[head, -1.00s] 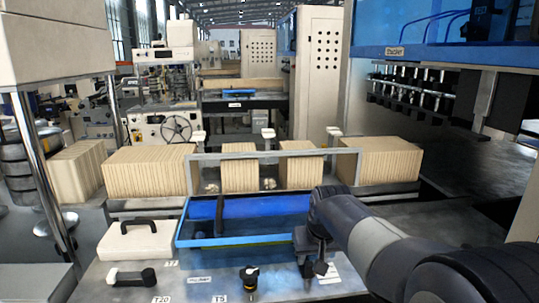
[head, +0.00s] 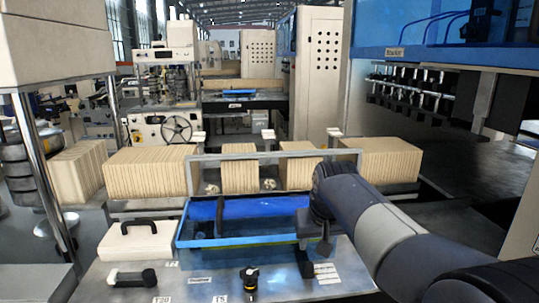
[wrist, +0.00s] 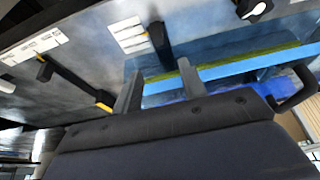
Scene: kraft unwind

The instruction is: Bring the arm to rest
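My gripper (head: 308,262) hangs from my arm at the right end of the blue tray (head: 250,241), above the grey bench top. In the wrist view its two fingers (wrist: 160,88) stand apart with nothing between them. The bench and the tray's edge show beyond the fingers. In the head view my forearm reaches in from the lower right and hides part of the bench. Whether the fingertips touch the bench cannot be told.
A white case with a black handle (head: 140,243), a black-and-white handle (head: 135,279) and a black knob (head: 249,280) sit left of my gripper. Stacks of kraft cardboard (head: 150,172) stand behind the tray, near a grey metal frame (head: 275,155). A large machine fills the right.

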